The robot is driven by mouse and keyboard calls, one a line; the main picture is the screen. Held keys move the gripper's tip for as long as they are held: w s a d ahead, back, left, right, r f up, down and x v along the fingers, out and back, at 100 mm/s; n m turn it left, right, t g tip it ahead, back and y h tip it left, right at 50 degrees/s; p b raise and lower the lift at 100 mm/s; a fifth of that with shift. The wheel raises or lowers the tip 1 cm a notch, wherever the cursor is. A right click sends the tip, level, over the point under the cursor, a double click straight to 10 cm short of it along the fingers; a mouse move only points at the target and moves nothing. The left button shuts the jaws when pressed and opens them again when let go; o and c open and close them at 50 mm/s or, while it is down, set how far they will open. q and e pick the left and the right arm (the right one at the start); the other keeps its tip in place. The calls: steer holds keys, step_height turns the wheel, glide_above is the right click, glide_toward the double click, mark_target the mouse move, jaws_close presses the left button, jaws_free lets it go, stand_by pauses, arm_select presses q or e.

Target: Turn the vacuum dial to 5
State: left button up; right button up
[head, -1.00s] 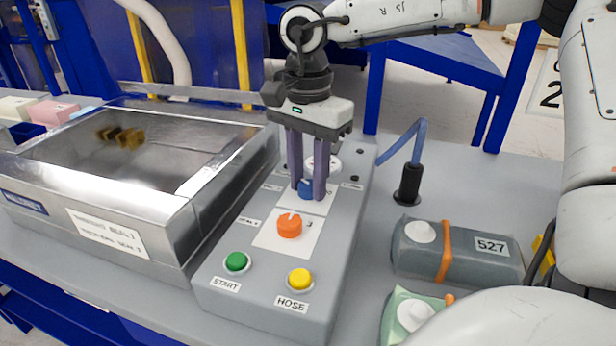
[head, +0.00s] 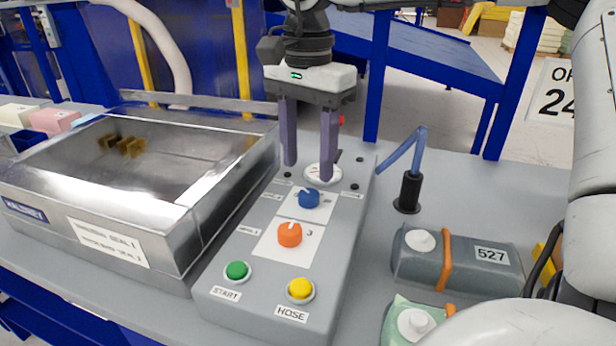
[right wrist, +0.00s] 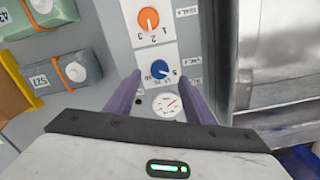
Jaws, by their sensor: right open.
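The blue dial (head: 308,198) is on a white plate on the grey sloped control panel (head: 262,290). It also shows in the right wrist view (right wrist: 160,69), where its white mark points to the lower right, towards a small digit that looks like 5. My right gripper (head: 308,172) is open and empty, fingers pointing down, raised above the panel and behind the dial, near the round gauge (head: 323,174). Its fingers do not touch the dial. The orange dial (head: 290,234) is in front of the blue one. My left gripper is not in view.
A green START button (head: 237,271) and a yellow HOSE button (head: 300,290) are at the panel's front. A metal chamber (head: 190,215) stands left. A grey pack marked 527 (head: 480,270) and a black hose fitting (head: 409,190) are on the right.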

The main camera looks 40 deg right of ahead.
mark_target(308, 194)
step_height(308, 194, up, 4)
steer(key=shift+r, duration=0.1)
steer(key=shift+s, duration=0.1)
stand_by(0.6)
